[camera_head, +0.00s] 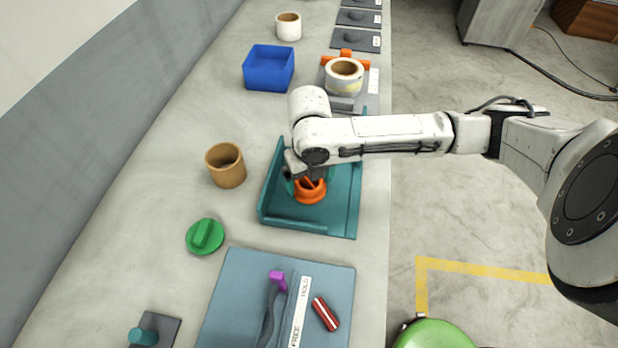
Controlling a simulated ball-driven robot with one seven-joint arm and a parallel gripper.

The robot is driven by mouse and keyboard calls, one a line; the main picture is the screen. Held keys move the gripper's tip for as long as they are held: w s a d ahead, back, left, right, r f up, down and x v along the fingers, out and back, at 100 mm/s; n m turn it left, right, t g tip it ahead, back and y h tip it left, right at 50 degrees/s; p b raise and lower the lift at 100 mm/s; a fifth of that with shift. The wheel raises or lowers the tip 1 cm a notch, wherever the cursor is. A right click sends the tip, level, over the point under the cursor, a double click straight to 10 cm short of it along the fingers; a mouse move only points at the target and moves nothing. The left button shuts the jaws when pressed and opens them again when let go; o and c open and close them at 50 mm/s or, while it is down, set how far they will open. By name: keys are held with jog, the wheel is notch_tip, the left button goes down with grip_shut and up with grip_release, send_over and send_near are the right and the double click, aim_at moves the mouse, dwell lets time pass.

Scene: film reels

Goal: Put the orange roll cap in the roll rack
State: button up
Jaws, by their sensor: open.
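The orange roll cap (311,192) is round with a raised handle and sits in the teal tray (337,222), which has low raised sides. I cannot tell for sure if this tray is the roll rack. My gripper (299,181) is over the tray, pointing down right at the cap's upper left side. It is open, but its fingers are small and partly hidden by my wrist, so I cannot tell whether they touch the cap. Something green shows beside the fingers. Behind it, a grey stand with orange parts (347,53) bears a white roll (344,77).
A green cap with a handle (205,236) and a brown cup-like roll (225,166) stand left of the tray. A blue box (268,68) and white roll (288,26) are farther back. A blue panel with a lever (232,290) lies in front.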

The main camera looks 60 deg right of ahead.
notch_tip(320, 180, up, 12)
jog(key=shift+r, duration=0.15)
dwell(0.6)
jog(key=shift+d, duration=0.1)
